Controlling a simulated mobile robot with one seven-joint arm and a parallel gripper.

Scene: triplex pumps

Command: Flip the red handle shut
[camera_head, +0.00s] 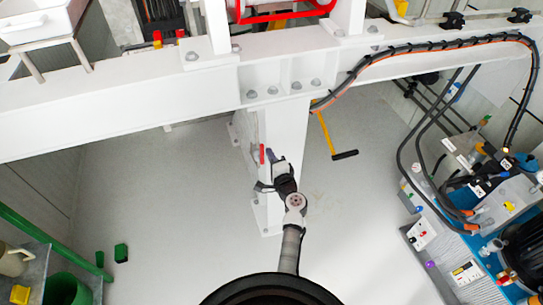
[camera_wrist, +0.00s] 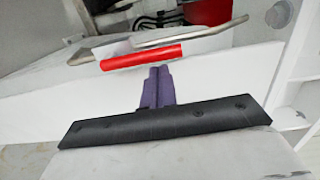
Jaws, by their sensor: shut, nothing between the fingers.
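The red handle (camera_wrist: 142,57) is a short red bar lying nearly level across the wrist view, in front of a white beam. It also shows as a small upright red bar in the head view (camera_head: 262,154), beside the white post. My gripper (camera_wrist: 159,69) has its purple fingers together and empty. Their tips are just below the red handle in the wrist view; I cannot tell whether they touch it. In the head view my gripper (camera_head: 271,156) is just right of the handle, which stays visible. The handle's pivot is not clear.
A bent metal bar (camera_wrist: 190,34) lies just beyond the handle. A white post (camera_head: 285,130) and a long white beam (camera_head: 120,105) stand close to my arm. A yellow crank with a black grip (camera_head: 345,155) hangs at right. Grey floor (camera_head: 360,225) is open at lower right.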

